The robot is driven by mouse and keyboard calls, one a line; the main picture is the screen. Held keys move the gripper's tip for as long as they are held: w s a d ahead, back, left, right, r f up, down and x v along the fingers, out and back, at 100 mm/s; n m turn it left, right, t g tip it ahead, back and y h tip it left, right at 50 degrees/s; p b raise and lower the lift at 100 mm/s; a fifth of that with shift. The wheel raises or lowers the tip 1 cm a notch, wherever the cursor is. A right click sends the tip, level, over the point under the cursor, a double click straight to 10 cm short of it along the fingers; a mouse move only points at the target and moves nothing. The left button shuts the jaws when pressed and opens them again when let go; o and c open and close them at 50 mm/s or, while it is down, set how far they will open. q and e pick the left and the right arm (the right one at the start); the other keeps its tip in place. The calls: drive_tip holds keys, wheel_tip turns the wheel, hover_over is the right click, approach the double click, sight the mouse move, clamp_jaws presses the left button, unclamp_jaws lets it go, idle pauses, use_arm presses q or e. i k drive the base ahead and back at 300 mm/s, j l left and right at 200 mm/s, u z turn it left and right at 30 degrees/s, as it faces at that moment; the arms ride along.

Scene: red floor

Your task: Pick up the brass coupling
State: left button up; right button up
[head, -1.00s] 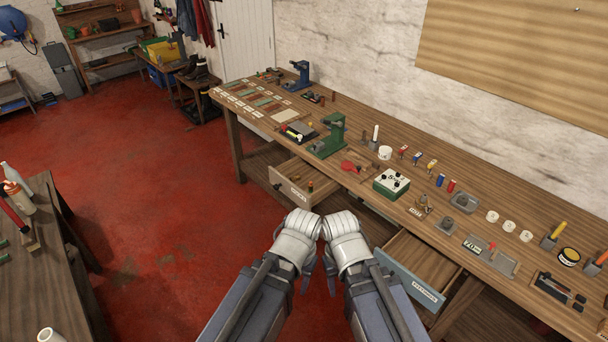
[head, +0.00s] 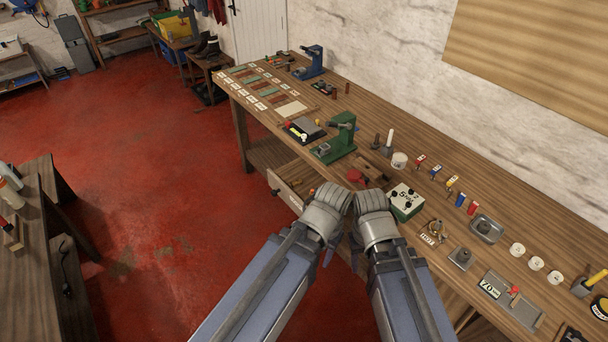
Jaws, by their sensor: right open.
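A small brass-coloured piece (head: 436,227) lies on the workbench behind a small white label, right of my grippers; it is too small to tell surely whether it is the brass coupling. Small brownish items (head: 312,182) also show in the open drawer, partly hidden by my left gripper. My left gripper (head: 329,250) and right gripper (head: 356,252) are side by side in front of the bench edge. The right one is open and nothing shows in it. The left one's jaws are hidden from this angle.
The long workbench (head: 390,180) carries a green machine (head: 338,140), a green-and-white box (head: 404,201), a grey tray (head: 487,228) and several small parts. The drawer (head: 284,190) juts out just left of my grippers. Open red floor (head: 180,190) lies to the left.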

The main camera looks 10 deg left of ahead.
sight(299, 181)
drive_tip(key=i+j, duration=0.65)
drive_tip(key=j, duration=0.2)
drive_tip(key=i+j+z, duration=0.1)
drive_tip(key=j, duration=0.3)
drive_tip(key=i+j, duration=0.25)
drive_tip(key=j, duration=0.15)
drive_tip(key=i+j+z, duration=0.1)
drive_tip(key=j, duration=0.25)
drive_tip(key=i+j, duration=0.2)
drive_tip(key=j, duration=0.2)
